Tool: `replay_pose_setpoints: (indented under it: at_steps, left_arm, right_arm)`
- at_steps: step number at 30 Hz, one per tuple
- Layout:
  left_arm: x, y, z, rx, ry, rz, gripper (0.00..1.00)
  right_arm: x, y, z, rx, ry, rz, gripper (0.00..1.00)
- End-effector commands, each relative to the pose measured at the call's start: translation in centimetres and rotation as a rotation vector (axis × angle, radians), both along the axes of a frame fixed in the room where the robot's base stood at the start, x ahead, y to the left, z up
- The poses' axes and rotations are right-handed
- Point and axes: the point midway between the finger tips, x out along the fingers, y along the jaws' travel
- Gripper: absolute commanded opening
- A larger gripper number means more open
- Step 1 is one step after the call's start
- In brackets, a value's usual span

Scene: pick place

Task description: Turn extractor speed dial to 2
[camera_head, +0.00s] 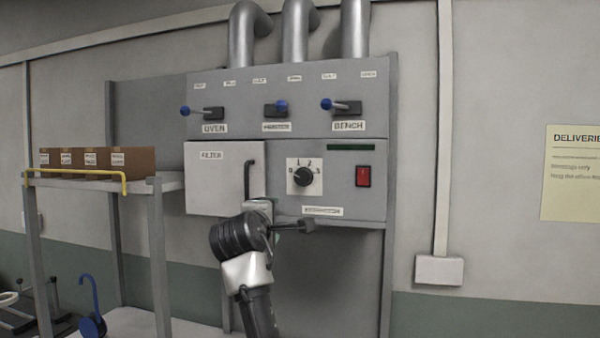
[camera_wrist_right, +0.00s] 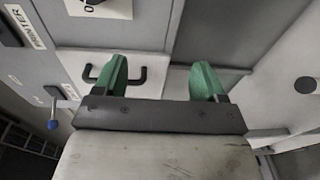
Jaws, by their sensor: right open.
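The extractor speed dial (camera_head: 303,176) is a round black knob on a white plate marked 0, 1, 2 and 3, on the grey wall panel. Which mark its pointer faces is too small to tell. My right gripper (camera_head: 274,222) is below and left of the dial, apart from it, in front of the panel's lower edge. In the right wrist view the gripper (camera_wrist_right: 158,74) has two green fingers spread wide with nothing between them. A corner of a white plate (camera_wrist_right: 105,8) with a black part shows at that view's top. My left gripper is not in view.
A filter door (camera_head: 215,180) with a black handle (camera_head: 249,178) is left of the dial. A red switch (camera_head: 363,176) is to its right. Blue-tipped levers (camera_head: 340,106) project above. A shelf with boxes (camera_head: 98,160) and a yellow rail stands left.

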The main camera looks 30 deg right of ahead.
Motion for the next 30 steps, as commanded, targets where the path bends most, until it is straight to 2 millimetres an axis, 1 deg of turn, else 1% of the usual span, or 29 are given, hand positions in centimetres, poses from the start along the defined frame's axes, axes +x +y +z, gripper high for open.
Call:
replay_pose_setpoints:
  at_steps: [1,3,5,7,11,22,27,30]
  left_arm:
    - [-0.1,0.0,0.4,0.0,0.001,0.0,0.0]
    - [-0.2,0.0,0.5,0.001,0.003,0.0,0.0]
    - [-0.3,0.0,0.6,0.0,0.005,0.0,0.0]
    - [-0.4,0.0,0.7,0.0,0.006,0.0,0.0]
    - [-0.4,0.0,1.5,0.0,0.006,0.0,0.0]
    - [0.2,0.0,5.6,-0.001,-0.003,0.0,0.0]
    - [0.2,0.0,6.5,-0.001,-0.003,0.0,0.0]
    - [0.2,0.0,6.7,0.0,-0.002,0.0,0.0]
  right_arm:
    - [-1.5,-0.4,3.3,-0.007,-0.026,-0.026,0.71]
    - [-3.1,-0.8,5.9,-0.015,-0.044,-0.058,0.71]
    - [-4.1,-1.0,7.2,-0.02,-0.053,-0.075,0.71]
    - [-4.6,-1.3,8.1,-0.022,-0.056,-0.087,0.71]
    - [-4.0,-2.3,8.4,-0.024,-0.054,-0.092,0.71]
    - [0.4,-7.4,8.6,-0.023,-0.053,-0.091,0.71]
    - [1.8,-8.9,8.4,-0.024,-0.054,-0.089,0.71]
    - [2.1,-9.3,8.2,-0.022,-0.057,-0.088,0.71]
